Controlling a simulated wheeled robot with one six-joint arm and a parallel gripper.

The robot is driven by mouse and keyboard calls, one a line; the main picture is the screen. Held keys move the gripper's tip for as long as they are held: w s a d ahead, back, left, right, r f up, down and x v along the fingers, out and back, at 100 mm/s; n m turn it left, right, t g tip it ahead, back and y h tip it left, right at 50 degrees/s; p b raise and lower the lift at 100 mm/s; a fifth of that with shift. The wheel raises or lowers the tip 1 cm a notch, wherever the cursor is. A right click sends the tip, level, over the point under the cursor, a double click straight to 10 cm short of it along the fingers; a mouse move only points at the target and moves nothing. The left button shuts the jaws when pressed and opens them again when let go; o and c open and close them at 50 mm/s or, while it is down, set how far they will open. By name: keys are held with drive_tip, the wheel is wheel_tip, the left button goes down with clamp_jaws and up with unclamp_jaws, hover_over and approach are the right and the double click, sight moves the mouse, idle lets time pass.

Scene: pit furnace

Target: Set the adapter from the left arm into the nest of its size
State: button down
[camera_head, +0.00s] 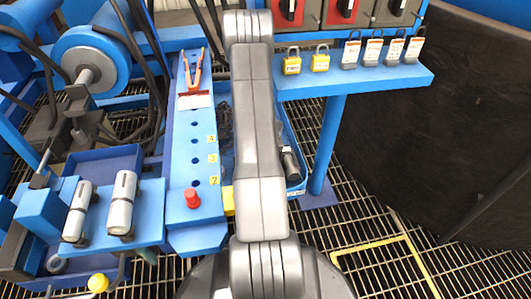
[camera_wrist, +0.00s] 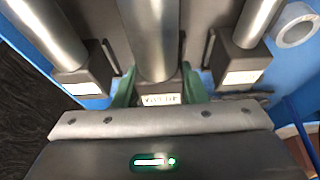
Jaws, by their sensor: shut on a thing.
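In the wrist view, my gripper (camera_wrist: 159,88) has green fingers on both sides of a dark labelled block (camera_wrist: 160,99) and is shut on it. A thick grey metal cylinder (camera_wrist: 152,40) rises from this block. I cannot tell whether this is the adapter, and its label is too blurred to read. Similar cylinders on dark labelled blocks stand to its left (camera_wrist: 48,35) and right (camera_wrist: 258,20), apart from the fingers. In the head view my gripper is not visible. A blue rail (camera_head: 180,139) there has several holes numbered 4, 3 and 2 and a red knob (camera_head: 192,198).
In the head view, two grey cylinders (camera_head: 122,203) lie on a blue shelf (camera_head: 152,214) at left. Padlocks (camera_head: 321,60) stand on a blue ledge (camera_head: 390,79) at right. A blue tray (camera_head: 285,125) lies partly behind my arm. A dark curved wall (camera_head: 455,120) fills the right.

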drive_tip(key=shift+f, duration=0.35)
idle(0.3)
drive_tip(key=shift+s+f, duration=0.15)
drive_tip(key=shift+f, duration=0.2)
drive_tip(key=c, duration=0.8)
unclamp_jaws()
drive_tip(key=shift+s+f, duration=0.1)
